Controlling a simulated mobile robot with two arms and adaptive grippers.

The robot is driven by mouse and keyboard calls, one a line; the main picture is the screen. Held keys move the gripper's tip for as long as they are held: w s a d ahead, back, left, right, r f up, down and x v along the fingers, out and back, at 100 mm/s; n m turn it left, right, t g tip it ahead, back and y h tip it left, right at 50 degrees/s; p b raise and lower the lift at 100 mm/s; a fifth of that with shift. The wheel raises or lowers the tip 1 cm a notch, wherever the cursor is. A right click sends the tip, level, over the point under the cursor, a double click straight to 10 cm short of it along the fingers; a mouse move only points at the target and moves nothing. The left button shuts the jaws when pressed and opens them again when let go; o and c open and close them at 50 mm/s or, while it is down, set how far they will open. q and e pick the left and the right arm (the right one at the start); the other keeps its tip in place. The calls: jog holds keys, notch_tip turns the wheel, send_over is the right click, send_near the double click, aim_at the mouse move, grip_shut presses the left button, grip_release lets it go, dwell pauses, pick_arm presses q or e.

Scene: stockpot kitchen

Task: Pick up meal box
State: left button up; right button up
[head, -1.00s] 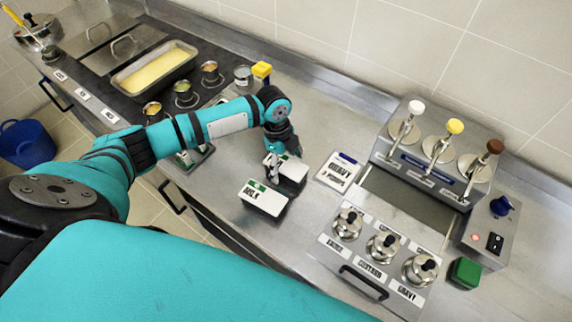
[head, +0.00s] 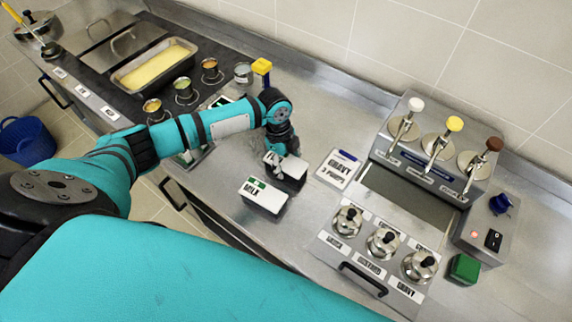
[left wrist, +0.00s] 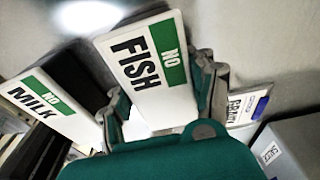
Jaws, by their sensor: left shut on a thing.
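A dark box with a white lid label reading "NO FISH" (head: 292,169) stands on the steel counter in the head view. The label also shows large in the left wrist view (left wrist: 148,68). My left gripper (head: 279,158) comes down over this box from behind. In the left wrist view its fingers (left wrist: 160,100) lie on either side of the box, shut on it. A second dark box with a white "NO MILK" label (head: 263,196) stands close in front and to the left; its label is at the left in the wrist view (left wrist: 47,105). My right gripper is not in view.
A "GRAVY" card (head: 338,169) lies just right of the held box. Beyond it stand the pump dispenser (head: 430,150) and a unit with lidded pots (head: 382,243). A yellow-topped item (head: 262,66) stands behind my arm.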

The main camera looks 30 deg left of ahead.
aim_at(286, 161)
pick_arm(q)
jog(key=shift+r, duration=0.1)
notch_tip(286, 161, up, 10)
jog(key=shift+f+b, duration=0.1)
jog(key=shift+b, duration=1.05)
jog(key=shift+s+d+r+n, duration=0.3)
jog(key=shift+s+d+n, duration=0.1)
jog(key=shift+n, duration=0.4)
jog(key=s+d+r+n+t+y+b, duration=0.1)
jog(key=s+d+r+n+b, duration=0.1)
jog(key=s+n, duration=0.3)
jog(key=s+d+r+n+t+b, duration=0.1)
jog(key=s+n, duration=0.4)
jog(key=n, duration=0.7)
jog(key=shift+s+d+r+y+b, duration=0.35)
jog(key=shift+d+r+b, duration=0.2)
jog(key=shift+r, duration=0.35)
